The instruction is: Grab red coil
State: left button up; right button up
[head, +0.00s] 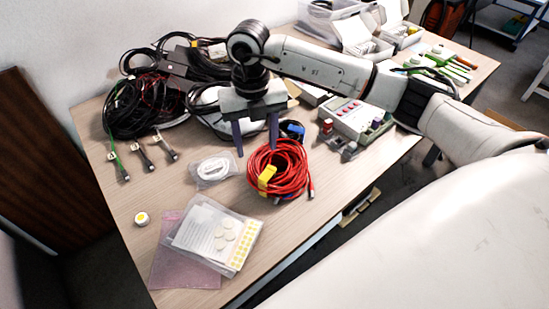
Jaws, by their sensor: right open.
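The red coil (291,180) is a bundle of red cable with a yellow tag (266,177), lying on the wooden table near its front edge. My right gripper (256,149) points down over the table at the coil's back left side. Its two dark fingers are apart with nothing between them. The right finger overlaps the coil's back edge in the picture; I cannot tell whether it touches. My left gripper is not in view.
A bagged white cable (213,169) lies just left of the coil. Black cable bundles (135,108) fill the back left. A white device with buttons (354,119) stands to the right. Plastic bags with papers (213,234) lie in front. Bare table (180,190) shows at left.

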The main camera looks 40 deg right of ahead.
aim_at(257, 167)
notch_tip(257, 167, down, 9)
jog(key=shift+s+a+r, duration=0.1)
grip_shut()
dwell(0.5)
